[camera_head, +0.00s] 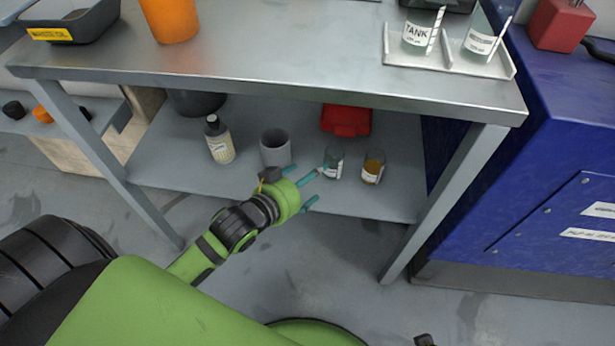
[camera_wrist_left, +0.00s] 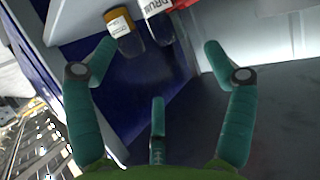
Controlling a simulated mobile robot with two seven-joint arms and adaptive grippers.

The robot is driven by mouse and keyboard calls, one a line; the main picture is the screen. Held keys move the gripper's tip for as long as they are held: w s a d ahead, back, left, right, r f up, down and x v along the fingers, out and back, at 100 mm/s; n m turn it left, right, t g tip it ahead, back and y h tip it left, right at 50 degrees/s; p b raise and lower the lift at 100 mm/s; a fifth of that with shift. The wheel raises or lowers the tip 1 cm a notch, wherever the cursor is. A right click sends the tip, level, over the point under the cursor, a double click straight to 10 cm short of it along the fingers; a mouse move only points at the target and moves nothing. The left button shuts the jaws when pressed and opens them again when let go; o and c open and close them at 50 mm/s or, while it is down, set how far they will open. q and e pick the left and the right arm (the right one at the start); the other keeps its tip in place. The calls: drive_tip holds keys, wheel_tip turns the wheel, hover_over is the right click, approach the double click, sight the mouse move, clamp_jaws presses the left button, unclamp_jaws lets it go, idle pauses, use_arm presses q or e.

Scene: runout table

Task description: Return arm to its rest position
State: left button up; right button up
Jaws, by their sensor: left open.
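My left arm reaches from the lower left to the lower shelf under the metal table. Its left gripper (camera_head: 308,184), green with teal fingers, is open and empty at the shelf's front. One fingertip overlaps the edge of a clear labelled beaker (camera_head: 334,166) in the head view; I cannot tell whether they touch. In the left wrist view the fingers (camera_wrist_left: 158,62) are spread wide with nothing between them. Beyond them stand a jar with amber contents (camera_wrist_left: 118,22) and a jar labelled "DRUM" (camera_wrist_left: 160,26). My right gripper is not in view.
The lower shelf (camera_head: 300,192) also holds a bottle (camera_head: 219,140), a grey cup (camera_head: 274,149), a red object (camera_head: 346,120) and an amber-filled beaker (camera_head: 373,167). The tabletop (camera_head: 290,50) is above the gripper. A table leg (camera_head: 445,200) and blue cabinet (camera_head: 535,190) stand right.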

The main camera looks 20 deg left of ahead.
use_arm(q)
drive_tip(key=shift+f, duration=0.1)
drive_tip(key=s+f+g+y, duration=0.1)
drive_tip(key=s+f+g, duration=0.3)
drive_tip(key=s, duration=0.5)
drive_tip(key=s+f+g+y, duration=0.25)
drive_tip(key=s+g, duration=0.25)
drive_tip(key=s, duration=0.4)
wheel_tip(320, 180, down, 19)
drive_tip(key=s+g, duration=0.1)
drive_tip(key=g, duration=0.1)
drive_tip(key=s+a+r+p, duration=0.1)
drive_tip(key=s+r+p, duration=0.1)
drive_tip(key=s+p, duration=0.6)
drive_tip(key=s+a+r+g+p, duration=0.1)
drive_tip(key=s+a+r+p, duration=0.1)
drive_tip(key=s+p, duration=0.7)
drive_tip(key=p, duration=0.6)
drive_tip(key=shift+a+r, duration=0.15)
drive_tip(key=shift+r, duration=0.25)
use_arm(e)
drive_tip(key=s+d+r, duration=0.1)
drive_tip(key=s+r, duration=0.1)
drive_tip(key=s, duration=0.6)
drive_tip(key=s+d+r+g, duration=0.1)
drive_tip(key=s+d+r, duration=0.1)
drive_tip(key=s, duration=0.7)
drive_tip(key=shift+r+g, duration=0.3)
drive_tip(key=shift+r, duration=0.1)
